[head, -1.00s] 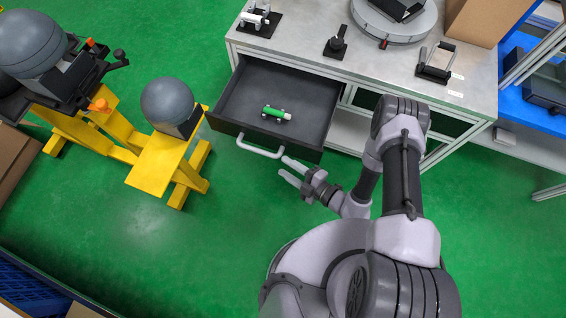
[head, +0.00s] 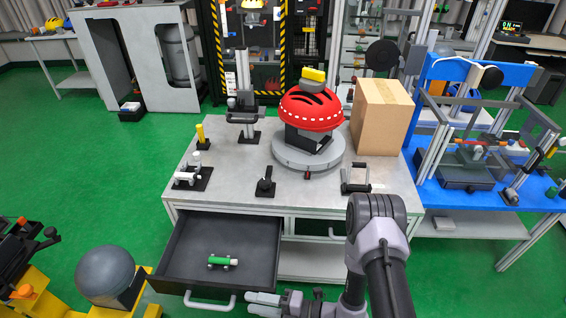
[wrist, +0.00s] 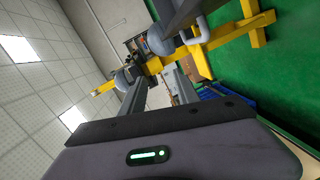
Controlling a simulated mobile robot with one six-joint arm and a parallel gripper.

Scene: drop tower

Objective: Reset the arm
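My gripper (head: 250,304) is low at the bottom of the head view, just right of the drawer handle (head: 210,304). Its two fingers are apart with nothing between them. In the wrist view my gripper (wrist: 158,82) also shows spread, empty fingers, with the handle (wrist: 198,32) close beyond the right finger. My arm is bent down in front of the workbench, its lower part cut off by the frame. The grey drawer (head: 250,245) stands pulled out, and a green cylinder with pale ends (head: 222,261) lies in it.
The workbench (head: 225,190) bears a red helmet (head: 312,108) on a round turntable (head: 308,160), a cardboard box (head: 382,115) and small fixtures. A yellow stand with a grey ball (head: 104,275) is left of the drawer. Green floor is free farther left.

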